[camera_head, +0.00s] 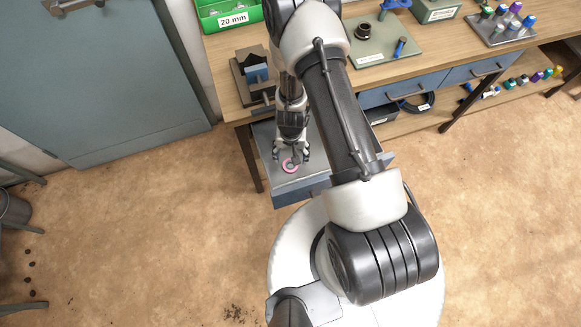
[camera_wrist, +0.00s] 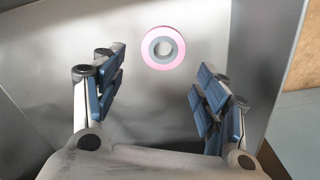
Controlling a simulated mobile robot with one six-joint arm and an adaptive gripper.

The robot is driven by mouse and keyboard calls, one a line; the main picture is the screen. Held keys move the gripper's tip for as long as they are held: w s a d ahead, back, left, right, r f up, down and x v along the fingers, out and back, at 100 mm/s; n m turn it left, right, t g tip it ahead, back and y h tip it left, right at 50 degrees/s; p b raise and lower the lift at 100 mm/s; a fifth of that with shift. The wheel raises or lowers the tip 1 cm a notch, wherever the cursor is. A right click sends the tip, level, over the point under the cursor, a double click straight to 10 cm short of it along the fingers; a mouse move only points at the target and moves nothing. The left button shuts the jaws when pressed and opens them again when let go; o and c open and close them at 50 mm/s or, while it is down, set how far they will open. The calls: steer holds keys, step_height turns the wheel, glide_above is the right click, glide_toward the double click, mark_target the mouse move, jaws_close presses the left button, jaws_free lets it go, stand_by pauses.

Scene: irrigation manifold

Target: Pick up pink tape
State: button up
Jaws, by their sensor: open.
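The pink tape (camera_wrist: 147,50) is a flat pink ring with a grey inner core. It lies on the grey floor of an open drawer (camera_head: 272,145) below the workbench. In the head view the pink tape (camera_head: 290,170) shows just below my gripper (camera_head: 292,158), partly covered by it. In the wrist view my gripper (camera_wrist: 160,95) is open and empty, its blue-padded fingers wide apart. The tape lies ahead of the fingertips, roughly between their lines, and nothing touches it that I can see.
The drawer walls stand close on both sides. Above it, the workbench holds a vise (camera_head: 254,78), a green bin (camera_head: 228,14) and a green mat (camera_head: 385,40). Closed blue drawers (camera_head: 478,69) are to the right.

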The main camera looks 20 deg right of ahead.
mark_target(291, 165)
steer(key=shift+s+a+f+b, duration=0.1)
steer(key=shift+s+f+b, duration=0.1)
steer(key=shift+f+b, duration=0.85)
step_height(291, 165, down, 2)
steer(key=b, duration=0.2)
steer(key=shift+b, duration=0.35)
steer(key=shift+r, duration=0.1)
steer(key=shift+s, duration=0.1)
steer(key=shift+c, duration=0.6)
steer(key=c, duration=0.8)
steer(key=shift+o, duration=0.2)
steer(key=shift+r+p, duration=0.2)
steer(key=shift+p, duration=0.1)
